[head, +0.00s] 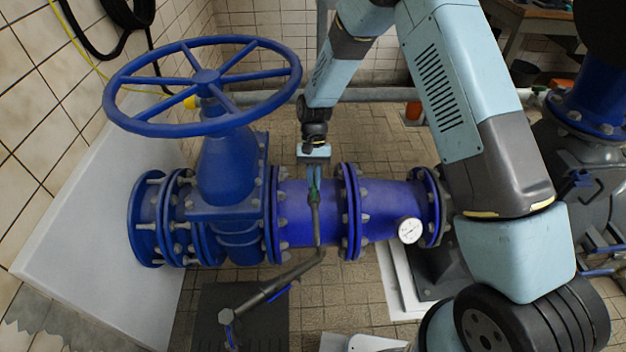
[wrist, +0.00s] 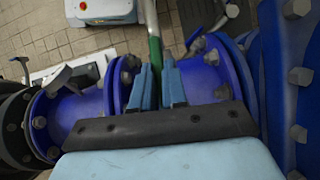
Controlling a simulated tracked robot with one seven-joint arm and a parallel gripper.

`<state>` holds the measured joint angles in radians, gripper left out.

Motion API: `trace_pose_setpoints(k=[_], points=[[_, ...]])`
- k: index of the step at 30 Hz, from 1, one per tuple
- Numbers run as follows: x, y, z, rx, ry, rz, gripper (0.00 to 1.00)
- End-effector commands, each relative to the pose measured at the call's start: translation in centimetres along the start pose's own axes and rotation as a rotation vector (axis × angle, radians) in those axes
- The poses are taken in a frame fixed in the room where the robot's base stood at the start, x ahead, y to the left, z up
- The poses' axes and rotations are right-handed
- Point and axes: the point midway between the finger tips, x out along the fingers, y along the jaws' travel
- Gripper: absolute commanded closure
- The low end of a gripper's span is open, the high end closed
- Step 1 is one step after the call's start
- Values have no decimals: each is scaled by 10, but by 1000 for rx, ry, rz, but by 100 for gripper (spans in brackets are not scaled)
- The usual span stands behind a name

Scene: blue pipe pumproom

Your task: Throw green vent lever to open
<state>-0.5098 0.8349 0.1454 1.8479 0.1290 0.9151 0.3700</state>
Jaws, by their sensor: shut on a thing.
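The green vent lever (head: 313,187) shows in the head view on the blue pipe, between two bolted flanges. It also shows in the wrist view (wrist: 155,52) as a green piece at the end of a grey metal tube. My gripper (head: 315,178) reaches down to it from behind the pipe in the head view. In the wrist view my gripper's two blue fingers (wrist: 158,84) are closed on either side of the green lever. The lever's lower end is hidden between the fingers.
A large blue handwheel (head: 207,77) stands on the valve to the left. A pressure gauge (head: 410,230) sits on the pipe to the right. A grey pipe (head: 272,287) runs below the blue pipe in front. Tiled floor (head: 360,150) is open behind it.

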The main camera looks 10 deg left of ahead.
Motion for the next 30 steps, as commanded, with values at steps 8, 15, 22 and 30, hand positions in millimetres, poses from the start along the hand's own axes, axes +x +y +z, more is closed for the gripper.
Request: trace_pose_setpoints(k=[8, 15, 22, 30], points=[[0, 1, -2, -82, 3, 35, 100], [0, 0, -2, -100, 3, 42, 100], [0, 0, -2, -100, 4, 42, 100], [0, 0, -1, -100, 2, 41, 65]])
